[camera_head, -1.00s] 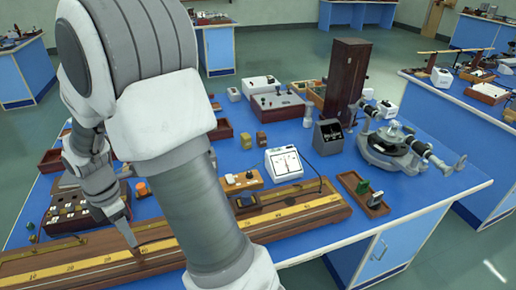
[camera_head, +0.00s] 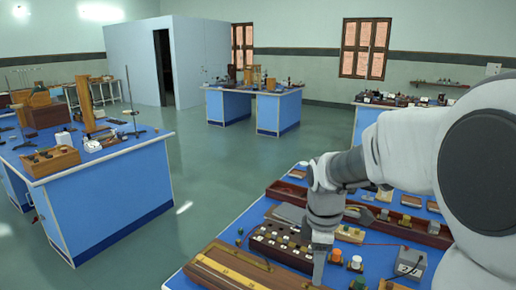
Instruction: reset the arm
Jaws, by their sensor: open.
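My arm comes in from the right edge and reaches left over a blue-topped bench (camera_head: 228,234). My gripper (camera_head: 318,280) points down at the end of the arm, in front of a dark box with several knobs (camera_head: 272,243). The gripper is open. Its fingertips are small in the picture, and I see nothing held in it. I cannot tell how high it is above the bench.
A long wooden scale (camera_head: 225,268) lies at the bench's near edge. A grey meter box (camera_head: 405,262) stands right of the gripper. Another blue bench (camera_head: 110,165) stands at the left, with a far bench (camera_head: 268,107) behind. The green floor (camera_head: 205,165) between them is clear.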

